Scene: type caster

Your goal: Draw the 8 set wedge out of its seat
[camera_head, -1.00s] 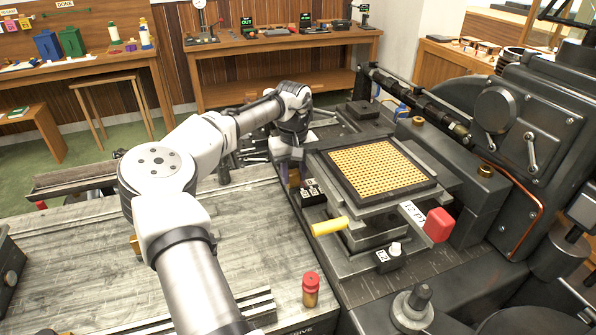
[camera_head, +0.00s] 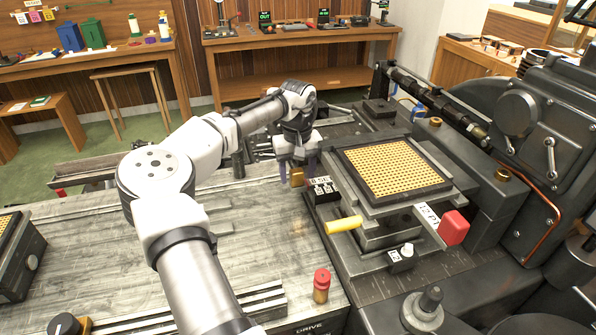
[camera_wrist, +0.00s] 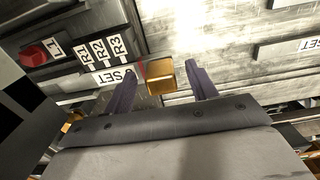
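A brass block (camera_wrist: 160,75), which I take for the 8 set wedge, shows in the wrist view beside a white label ending in SET (camera_wrist: 113,76). In the head view, the brass block (camera_head: 297,177) is at the left edge of the machine, next to a black block with white labels (camera_head: 324,188). My gripper (camera_wrist: 163,88) is open. Its two purple fingers stand on either side of the brass block, with visible gaps. In the head view my gripper (camera_head: 297,168) is just above the block. How deep the block sits in its seat is hidden.
A red-capped brass cylinder (camera_head: 321,286) stands at the front. The grey bench top (camera_head: 245,225) left of the machine is largely clear.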

